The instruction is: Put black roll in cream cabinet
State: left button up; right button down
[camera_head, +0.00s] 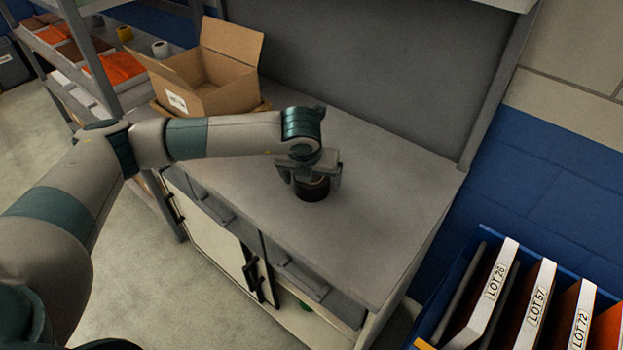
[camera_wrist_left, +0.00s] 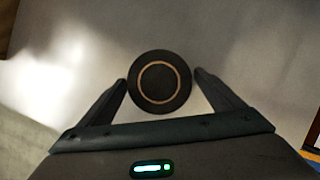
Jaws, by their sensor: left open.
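The black roll (camera_head: 312,190) stands on the grey countertop, under my left gripper. My left gripper (camera_head: 308,172) is open, its two fingers at either side of the roll. In the left wrist view the roll (camera_wrist_left: 160,82) shows from above as a dark disc with a tan ring, between the open fingers (camera_wrist_left: 160,88); I cannot tell whether they touch it. The cream cabinet (camera_head: 217,237) is below the countertop, with cream door fronts and dark handles. Its door near the middle looks shut or nearly so; its inside is hidden. My right gripper is not in view.
An open cardboard box (camera_head: 213,85) stands at the back left of the countertop (camera_head: 370,230). A shelf rack (camera_head: 95,60) with orange bins is at the far left. A blue crate (camera_head: 440,308) with labelled lot folders is at lower right. The countertop's right part is clear.

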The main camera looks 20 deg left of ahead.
pick_arm(q)
jog(key=shift+r, duration=0.1)
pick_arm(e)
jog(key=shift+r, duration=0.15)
pick_arm(q)
jog(key=shift+r, duration=0.1)
jog(key=b+v, duration=0.1)
jog(key=v, duration=0.3)
jog(key=shift+s+r, duration=0.15)
jog(key=shift+r, duration=0.15)
jog(key=b+v, duration=0.2)
jog(key=v, duration=0.5)
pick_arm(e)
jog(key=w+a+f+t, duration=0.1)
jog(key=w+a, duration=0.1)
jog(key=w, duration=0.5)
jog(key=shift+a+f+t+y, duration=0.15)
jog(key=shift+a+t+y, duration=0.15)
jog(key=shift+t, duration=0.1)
pick_arm(q)
jog(key=shift+o, duration=0.3)
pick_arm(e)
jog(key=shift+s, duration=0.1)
